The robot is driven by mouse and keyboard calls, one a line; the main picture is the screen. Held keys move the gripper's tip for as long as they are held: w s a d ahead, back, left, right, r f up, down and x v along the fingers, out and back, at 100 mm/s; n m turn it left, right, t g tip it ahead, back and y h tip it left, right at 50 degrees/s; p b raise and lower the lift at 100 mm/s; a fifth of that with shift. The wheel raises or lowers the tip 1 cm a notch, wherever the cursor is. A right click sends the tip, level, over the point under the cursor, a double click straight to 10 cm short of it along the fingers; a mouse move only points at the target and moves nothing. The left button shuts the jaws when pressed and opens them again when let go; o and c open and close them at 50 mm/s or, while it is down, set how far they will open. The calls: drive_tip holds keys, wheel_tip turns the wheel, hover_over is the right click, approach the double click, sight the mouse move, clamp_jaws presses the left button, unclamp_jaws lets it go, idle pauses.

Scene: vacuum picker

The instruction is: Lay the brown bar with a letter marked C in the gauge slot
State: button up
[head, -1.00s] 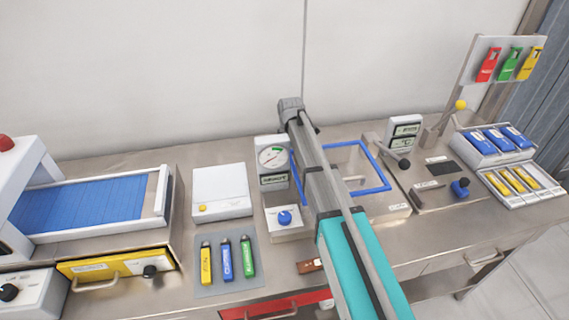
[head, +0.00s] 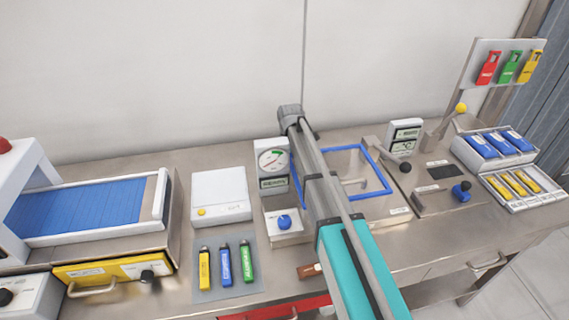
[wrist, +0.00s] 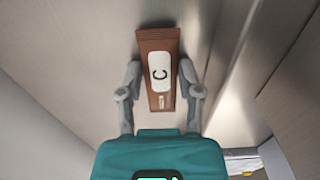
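The brown bar (wrist: 161,45) has a white label with a C and lies between the two fingers of my gripper (wrist: 160,70) in the wrist view. A narrow gap seems to show between the fingertips and the bar's sides. In the head view the bar's end (head: 310,271) shows on the counter's front part, left of my teal arm link, which hides the rest of it and my gripper. A round dial gauge (head: 272,160) stands behind a base with a blue knob (head: 284,221). I cannot make out which opening is the gauge slot.
A grey mat (head: 228,288) with yellow, blue and green bars lies left of the brown bar. A white box (head: 220,190) stands behind it. A blue frame (head: 372,167) is partly behind my arm. Racks of blue and yellow bars (head: 515,186) are at right.

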clamp_jaws()
drive_tip(key=shift+r, duration=0.15)
wheel_tip(320, 180, up, 10)
drive_tip(key=p, duration=1)
idle(0.6)
